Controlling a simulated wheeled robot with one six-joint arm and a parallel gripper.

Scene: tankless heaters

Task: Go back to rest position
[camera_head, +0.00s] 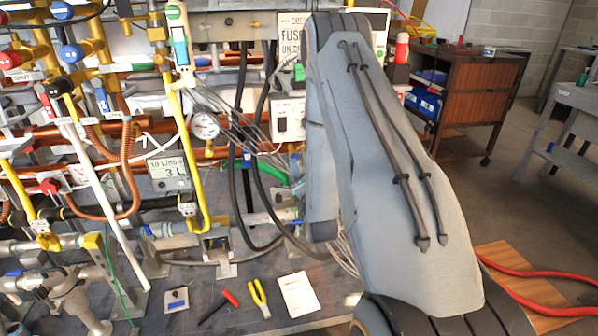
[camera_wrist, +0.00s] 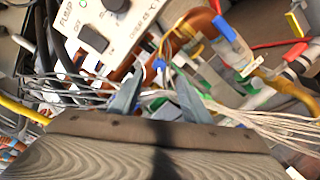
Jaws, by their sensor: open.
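My gripper (camera_wrist: 158,97) shows in the wrist view, with its two blue-grey fingertips apart and nothing seen held between them. Beyond the fingers are bundles of pale wires (camera_wrist: 275,122) and a white control box (camera_wrist: 95,25) with a green button and a black knob. How far the fingertips are from the wires I cannot tell. In the head view my own grey arm fills the middle and hides my gripper.
Pipes, valves and a pressure gauge (camera_head: 205,126) crowd the left. Red-handled pliers or a tool (camera_head: 220,307), yellow-handled pliers (camera_head: 259,298) and a white paper (camera_head: 298,294) lie on the bench. A brown cabinet (camera_head: 480,95) stands at the back right; grey floor is open before it.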

